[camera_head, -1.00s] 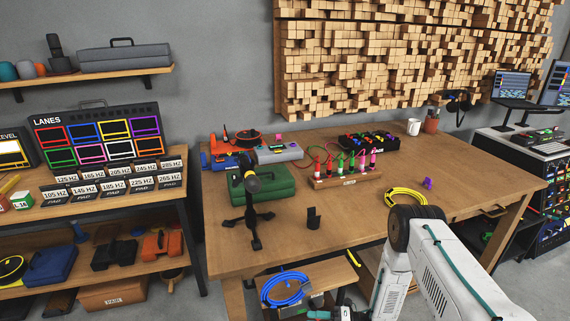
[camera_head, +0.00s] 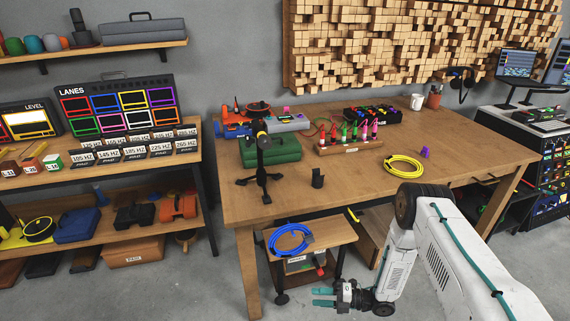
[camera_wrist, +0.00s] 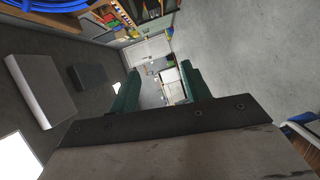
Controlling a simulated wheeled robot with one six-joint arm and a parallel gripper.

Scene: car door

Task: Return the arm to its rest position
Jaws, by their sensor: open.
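A small wheeled cart (camera_head: 325,235) with a coiled blue cable (camera_head: 289,241) stands just behind my gripper. A shelf unit (camera_head: 100,244) with several cases is at the left. Grey floor (camera_head: 190,295) is clear to the gripper's left.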

